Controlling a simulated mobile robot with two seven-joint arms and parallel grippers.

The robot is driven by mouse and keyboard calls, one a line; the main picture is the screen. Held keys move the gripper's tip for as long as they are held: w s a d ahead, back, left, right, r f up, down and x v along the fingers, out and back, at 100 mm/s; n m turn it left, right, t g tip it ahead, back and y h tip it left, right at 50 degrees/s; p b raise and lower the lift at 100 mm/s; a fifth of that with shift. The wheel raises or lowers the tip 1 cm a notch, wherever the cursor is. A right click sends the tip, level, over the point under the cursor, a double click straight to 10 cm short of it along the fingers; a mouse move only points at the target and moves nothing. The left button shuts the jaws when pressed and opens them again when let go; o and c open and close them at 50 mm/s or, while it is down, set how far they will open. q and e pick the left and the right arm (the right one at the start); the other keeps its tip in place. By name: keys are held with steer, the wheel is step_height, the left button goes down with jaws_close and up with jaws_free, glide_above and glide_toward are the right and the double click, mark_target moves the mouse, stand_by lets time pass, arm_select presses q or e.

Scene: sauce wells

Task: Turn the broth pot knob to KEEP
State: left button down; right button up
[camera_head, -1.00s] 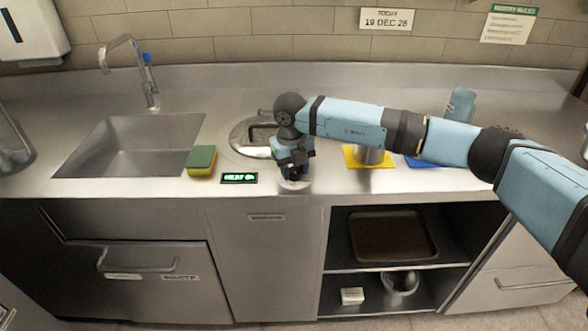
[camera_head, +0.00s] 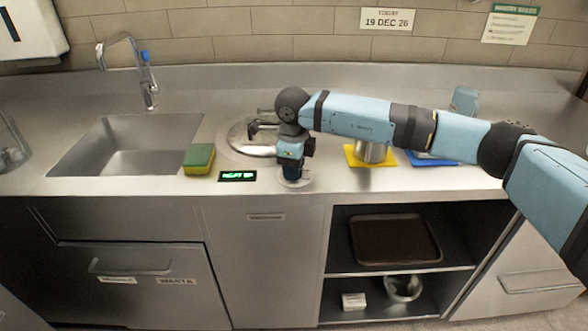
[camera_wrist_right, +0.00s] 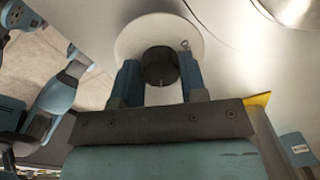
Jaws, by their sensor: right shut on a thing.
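The knob (camera_wrist_right: 158,66) is black and round, with a pale pointer line, on a pale round dial plate (camera_wrist_right: 128,40). My right gripper (camera_wrist_right: 160,80) is shut on the knob, one finger on each side of it. In the head view my right gripper (camera_head: 293,174) points down at the dial and hides the knob. The broth pot (camera_head: 240,139) is set in the counter behind it, its lid partly hidden by my arm. A small display (camera_head: 237,176) with green lit text sits left of the dial; its text is too small to read surely. My left gripper is not in view.
A green and yellow sponge (camera_head: 198,159) lies by the sink (camera_head: 130,150). A metal container (camera_head: 370,152) stands on a yellow mat (camera_head: 390,161), with a blue mat (camera_head: 425,161) to its right. The counter's front edge is close to the dial.

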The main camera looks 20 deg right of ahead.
steer(key=n+b, duration=0.1)
steer(key=n, duration=0.2)
steer(key=shift+n, duration=0.4)
steer(key=n, duration=0.2)
steer(key=shift+n+b, duration=0.3)
steer(key=shift+b, duration=0.1)
steer(key=shift+d+n+y+b, duration=0.1)
steer(key=shift+n+y+b, duration=0.2)
steer(key=shift+n, duration=0.9)
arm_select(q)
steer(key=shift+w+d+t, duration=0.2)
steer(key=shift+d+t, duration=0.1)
arm_select(e)
steer(key=shift+n, duration=1.1)
steer(key=shift+r, duration=0.1)
steer(key=o, duration=0.9)
steer(key=shift+o, duration=0.2)
arm_select(q)
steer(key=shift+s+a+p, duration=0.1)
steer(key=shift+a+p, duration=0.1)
steer(key=shift+p, duration=0.3)
arm_select(e)
step_height(320, 180, up, 14)
steer(key=shift+s+d, duration=0.15)
steer(key=shift+s, duration=0.2)
